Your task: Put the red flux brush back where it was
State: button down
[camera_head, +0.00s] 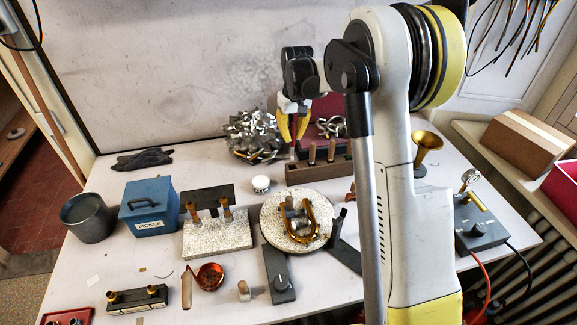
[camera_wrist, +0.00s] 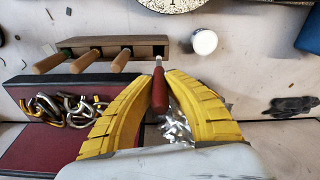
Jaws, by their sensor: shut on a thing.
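The red flux brush (camera_wrist: 159,95) is held between the yellow fingers of my gripper (camera_wrist: 158,88) in the wrist view. Its red handle is in the jaws and its metal end points away from them. In the head view my gripper (camera_head: 293,125) hangs at the back of the bench, over the left end of a wooden rack (camera_head: 305,176). In the wrist view the rack (camera_wrist: 147,48) holds wooden-handled tools (camera_wrist: 84,62) on its left part; no tool stands at its right end, close to the brush tip. I cannot tell whether the brush touches the rack.
A pile of shiny metal scrap (camera_head: 250,140) lies left of my gripper. A red-lined tray with bent metal pieces (camera_head: 332,127) lies behind the rack. A small white pot (camera_head: 261,184) stands left of the rack. A round soldering board (camera_head: 270,220) lies in front.

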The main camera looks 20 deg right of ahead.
aim_at(292, 159)
jog(key=f, duration=0.2)
jog(key=f+b, duration=0.1)
jog(key=f, duration=0.2)
jog(key=shift+s+f, duration=0.2)
jog(key=shift+f, duration=0.1)
jog(key=shift+f+b, duration=0.8)
jog(key=shift+f, duration=1.05)
jog(key=shift+f, duration=0.2)
jog(key=c, duration=1.5)
grip_release()
jog(key=shift+o, duration=0.2)
jog(key=shift+r, duration=0.1)
